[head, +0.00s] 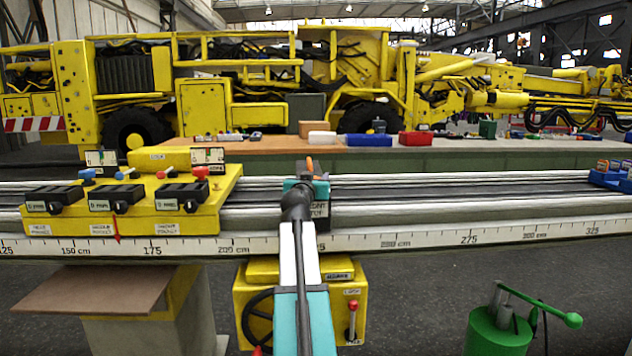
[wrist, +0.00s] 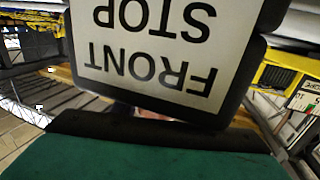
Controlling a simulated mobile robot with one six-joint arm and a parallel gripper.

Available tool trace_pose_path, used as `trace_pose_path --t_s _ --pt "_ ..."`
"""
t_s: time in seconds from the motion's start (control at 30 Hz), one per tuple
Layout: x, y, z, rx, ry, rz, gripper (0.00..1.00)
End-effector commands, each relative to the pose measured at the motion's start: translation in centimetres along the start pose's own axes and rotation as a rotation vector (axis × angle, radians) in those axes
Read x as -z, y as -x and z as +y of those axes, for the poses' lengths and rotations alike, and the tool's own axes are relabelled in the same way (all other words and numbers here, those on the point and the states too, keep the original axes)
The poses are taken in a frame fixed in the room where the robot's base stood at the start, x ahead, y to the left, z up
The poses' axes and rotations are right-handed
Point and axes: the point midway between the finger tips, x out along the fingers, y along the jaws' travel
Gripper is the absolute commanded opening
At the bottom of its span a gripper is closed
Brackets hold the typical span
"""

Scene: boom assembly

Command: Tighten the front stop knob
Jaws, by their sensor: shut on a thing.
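The front stop is a dark block on the rail with a white label (head: 318,210), mostly behind my arm in the head view. The label, reading FRONT STOP upside down, fills the upper middle of the wrist view (wrist: 150,50). My gripper (head: 307,184) is at the stop, its teal body just above the label. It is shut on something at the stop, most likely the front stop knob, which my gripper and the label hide. A small orange part (head: 309,165) shows above my gripper; I cannot tell what it belongs to. A teal and black gripper part fills the bottom of the wrist view.
A yellow carriage (head: 140,215) with black labelled blocks and coloured knobs stands on the rail to the left. Blue blocks (head: 612,177) are at the far right. The rail (head: 470,205) between is clear. A yellow box with a handwheel (head: 262,312) is below.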

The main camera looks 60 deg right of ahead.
Motion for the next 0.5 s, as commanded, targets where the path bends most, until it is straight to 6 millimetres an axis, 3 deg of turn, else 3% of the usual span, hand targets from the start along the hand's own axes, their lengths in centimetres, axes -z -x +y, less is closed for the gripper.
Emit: trace_pose_path --t_s 0.03,0.5 --pt "-0.66 0.09 -0.19 -0.001 -0.003 -0.009 0.18" --pt "-0.56 0.14 0.02 -0.022 -0.004 -0.008 0.18"
